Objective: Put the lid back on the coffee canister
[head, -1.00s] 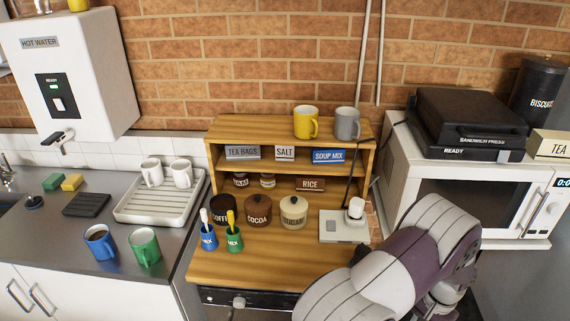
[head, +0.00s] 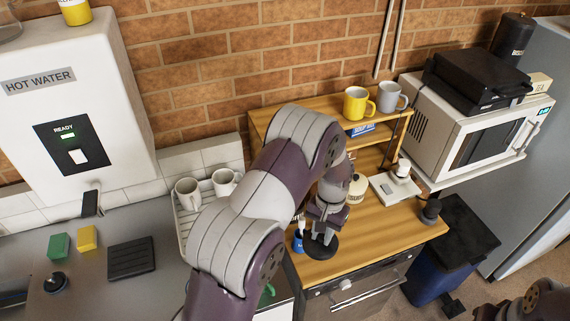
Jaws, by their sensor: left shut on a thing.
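My left gripper (head: 324,224) points down over the front of the wooden counter. It is shut on a dark round lid (head: 320,248), which it holds roughly flat; I cannot tell how high above the wood the lid is. The coffee canister is hidden behind my left arm, and so is the cocoa canister. The cream canister (head: 357,188) shows just right of the gripper. My right gripper is not in view; only a bit of arm shows at the bottom right corner.
A blue milk cup (head: 298,241) stands close left of the lid. A white scale (head: 393,189) and a small dark knobbed object (head: 431,210) stand to the right. Yellow (head: 355,104) and grey (head: 390,97) mugs sit on the shelf top (head: 262,119). The front right wood is clear.

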